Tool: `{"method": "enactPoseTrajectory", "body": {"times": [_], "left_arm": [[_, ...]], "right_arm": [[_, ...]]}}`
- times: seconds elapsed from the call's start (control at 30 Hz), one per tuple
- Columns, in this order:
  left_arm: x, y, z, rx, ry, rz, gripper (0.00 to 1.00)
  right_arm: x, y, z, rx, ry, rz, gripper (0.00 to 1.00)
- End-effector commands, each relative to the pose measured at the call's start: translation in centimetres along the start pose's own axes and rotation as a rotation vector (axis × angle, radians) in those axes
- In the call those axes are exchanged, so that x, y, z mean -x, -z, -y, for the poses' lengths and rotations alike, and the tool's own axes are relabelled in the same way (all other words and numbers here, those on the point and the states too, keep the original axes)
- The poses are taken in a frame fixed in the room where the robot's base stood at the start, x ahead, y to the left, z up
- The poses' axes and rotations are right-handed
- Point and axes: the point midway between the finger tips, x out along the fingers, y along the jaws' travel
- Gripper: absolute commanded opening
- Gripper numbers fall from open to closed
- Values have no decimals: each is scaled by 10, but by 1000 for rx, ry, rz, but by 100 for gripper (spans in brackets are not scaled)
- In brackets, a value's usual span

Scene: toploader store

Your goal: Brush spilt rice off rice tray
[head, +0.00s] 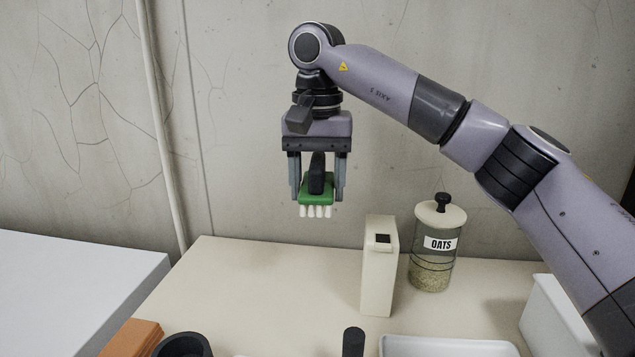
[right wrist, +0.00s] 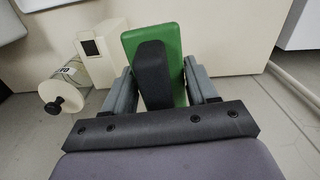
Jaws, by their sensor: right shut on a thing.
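A brush with a green base, black handle and white bristles (head: 318,190) is in my right gripper (head: 318,183). The gripper is shut on its black handle and holds it in the air, bristles down, above the back of the table. The brush (right wrist: 172,52) also fills the middle of the right wrist view, between the two fingers. A white tray (head: 450,346) shows only in part at the bottom edge of the head view. I cannot tell whether it is the rice tray, and I see no spilt rice. My left gripper is not in view.
A cream box dispenser (head: 378,270) and a glass jar labelled OATS (head: 434,245) stand at the back of the table (head: 250,275). A white bin (head: 552,318), a dark bowl (head: 183,346), a dark upright handle (head: 353,342) and an orange-brown block (head: 132,338) are near the front. The table's left back is clear.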

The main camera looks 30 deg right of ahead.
Motion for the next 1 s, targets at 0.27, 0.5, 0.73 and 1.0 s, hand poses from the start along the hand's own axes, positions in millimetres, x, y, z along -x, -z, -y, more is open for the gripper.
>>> {"method": "enactPoseTrajectory", "body": {"times": [0.27, 0.5, 0.73, 1.0], "left_arm": [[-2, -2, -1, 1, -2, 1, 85], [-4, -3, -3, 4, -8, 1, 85], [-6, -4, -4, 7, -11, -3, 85], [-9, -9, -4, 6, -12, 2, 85]], "right_arm": [[-7, 0, 0, 0, 0, 0, 33], [-19, 0, 0, -1, 0, 0, 33], [-31, 0, 0, 0, 0, 0, 33], [-44, 0, 0, 0, 1, 0, 33]]}}
